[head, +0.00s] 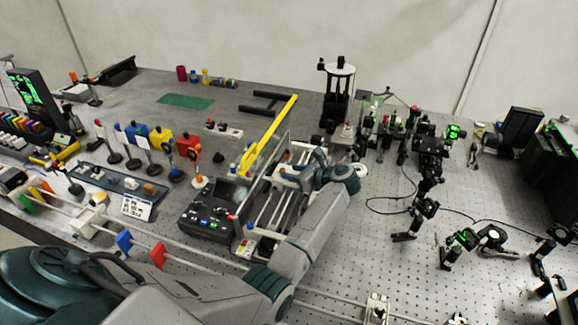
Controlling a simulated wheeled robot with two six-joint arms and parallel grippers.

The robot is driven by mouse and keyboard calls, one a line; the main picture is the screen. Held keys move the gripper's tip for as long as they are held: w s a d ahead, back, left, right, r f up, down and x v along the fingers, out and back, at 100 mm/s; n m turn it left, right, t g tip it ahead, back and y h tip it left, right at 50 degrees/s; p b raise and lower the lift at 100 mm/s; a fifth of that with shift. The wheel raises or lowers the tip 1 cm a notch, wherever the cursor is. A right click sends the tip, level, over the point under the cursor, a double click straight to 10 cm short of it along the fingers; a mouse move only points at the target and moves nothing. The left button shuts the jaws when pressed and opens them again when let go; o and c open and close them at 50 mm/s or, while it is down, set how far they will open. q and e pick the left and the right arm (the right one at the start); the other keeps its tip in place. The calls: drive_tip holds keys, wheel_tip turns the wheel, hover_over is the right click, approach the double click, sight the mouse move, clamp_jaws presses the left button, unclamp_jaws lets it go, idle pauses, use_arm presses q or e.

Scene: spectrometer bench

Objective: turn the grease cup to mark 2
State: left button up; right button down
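My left arm comes in from the lower left and bends up to the bench middle. Its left gripper (291,174) is at the long-railed device (262,212) behind the dark control panel (207,212). The fingers are small and partly hidden by my wrist, so I cannot tell whether they are open or shut. I cannot single out the grease cup or its marks; they may be hidden behind my wrist or too small to see. My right gripper is not in view.
Optics mounts (430,160) and loose cables are to the right. The perforated bench top (400,270) is fairly clear at front right.

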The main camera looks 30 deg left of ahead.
sight(283, 171)
use_arm(q)
drive_tip(key=shift+p+x, duration=0.35)
drive_tip(key=shift+x, duration=1)
drive_tip(key=shift+d, duration=0.1)
clamp_jaws()
drive_tip(key=shift+t, duration=0.3)
